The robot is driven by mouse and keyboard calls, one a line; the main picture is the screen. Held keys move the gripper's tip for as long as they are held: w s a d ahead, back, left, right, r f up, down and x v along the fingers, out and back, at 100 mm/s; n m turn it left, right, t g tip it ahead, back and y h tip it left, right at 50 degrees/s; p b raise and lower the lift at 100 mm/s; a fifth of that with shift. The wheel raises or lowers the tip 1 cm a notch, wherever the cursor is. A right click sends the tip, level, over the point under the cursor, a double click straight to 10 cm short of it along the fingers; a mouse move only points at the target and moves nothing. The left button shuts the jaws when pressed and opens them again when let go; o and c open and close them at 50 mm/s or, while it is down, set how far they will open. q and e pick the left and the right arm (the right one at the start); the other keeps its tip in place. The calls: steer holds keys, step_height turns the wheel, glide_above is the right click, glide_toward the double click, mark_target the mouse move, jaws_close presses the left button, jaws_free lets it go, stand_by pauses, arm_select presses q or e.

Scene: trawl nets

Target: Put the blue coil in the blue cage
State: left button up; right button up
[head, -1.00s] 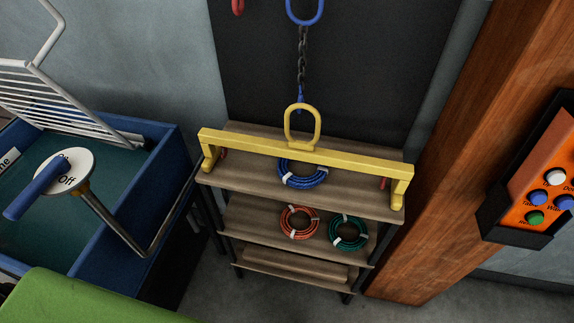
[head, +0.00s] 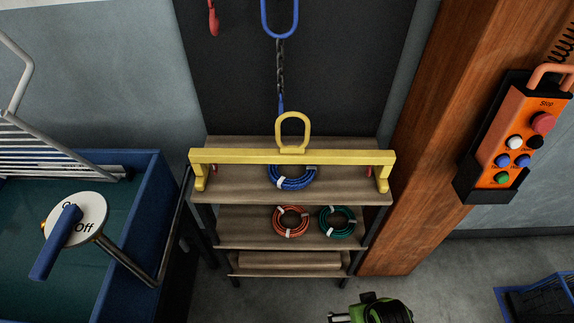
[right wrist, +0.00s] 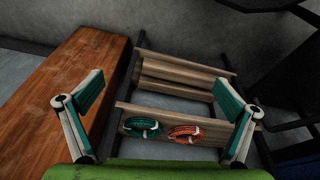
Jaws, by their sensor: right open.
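The blue coil (head: 291,178) with white ties lies on the top shelf, partly hidden behind the yellow lifting beam (head: 330,159). A blue wire cage (head: 545,302) shows at the bottom right corner of the head view, cut off by the edge. My right gripper (right wrist: 158,80) is open and empty in the right wrist view, facing the lower shelves. The green and red-orange coils lie beyond its fingers, apart from them. The blue coil cannot be made out in that view. My left gripper is not in view.
The red-orange coil (head: 291,221) and green coil (head: 337,221) lie on the middle shelf. A wooden post (head: 430,130) with an orange control box (head: 515,135) stands right. A blue tank (head: 135,215) with a lever stands left.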

steer(key=w+a+r+t+y+p, duration=0.1)
steer(key=w+a+r+t, duration=0.1)
steer(key=w+r, duration=0.5)
steer(key=w+a+r+t+p, duration=0.1)
steer(key=w+a+r+t, duration=0.2)
steer(key=r, duration=0.8)
steer(key=n+t+y, duration=0.2)
steer(key=t+y, duration=0.1)
glide_toward(292, 173)
steer(key=w, duration=0.1)
steer(key=w+a, duration=0.1)
steer(key=w, duration=0.1)
steer(key=shift+a+f+y, duration=0.2)
steer(key=shift+y, duration=0.1)
steer(key=shift+w+r+p+x, duration=0.15)
steer(key=shift+p+x, duration=0.1)
steer(key=shift+x, duration=1.2)
steer(key=shift+w+r+p+x, duration=0.15)
steer(key=shift+p+x, duration=0.1)
steer(key=shift+x, duration=1.25)
steer(key=shift+d, duration=0.2)
steer(key=shift+r, duration=0.1)
steer(key=c, duration=1.2)
